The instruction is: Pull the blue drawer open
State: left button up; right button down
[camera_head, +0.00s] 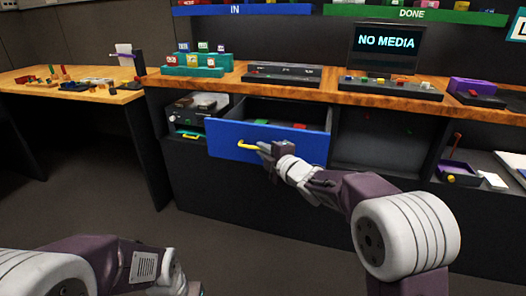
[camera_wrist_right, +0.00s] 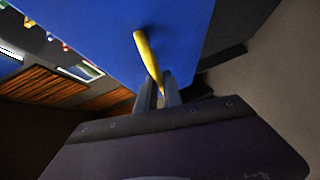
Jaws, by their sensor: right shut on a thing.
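The blue drawer (camera_head: 225,134) stands out from the cabinet under the wooden counter, and its inside shows with a few small coloured items in it. Its yellow handle (camera_head: 248,147) is on the front face. My right gripper (camera_head: 268,149) is at the handle's right part. In the right wrist view the blue drawer front (camera_wrist_right: 110,40) fills the upper middle, and the yellow handle (camera_wrist_right: 147,55) runs down between the fingers of my right gripper (camera_wrist_right: 158,92), which is shut on it. The left arm shows at the lower left, but its gripper fingers cannot be seen.
The wooden counter (camera_head: 215,83) above holds a teal rack (camera_head: 195,66), a NO MEDIA screen (camera_head: 387,45) and panels. An open cubby (camera_head: 375,140) is right of the drawer. A purple tray (camera_head: 458,172) lies farther right. The floor (camera_head: 235,240) in front is clear.

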jog(key=c, duration=1.5)
grip_release()
jog(key=p+v, duration=0.2)
jog(key=v, duration=0.7)
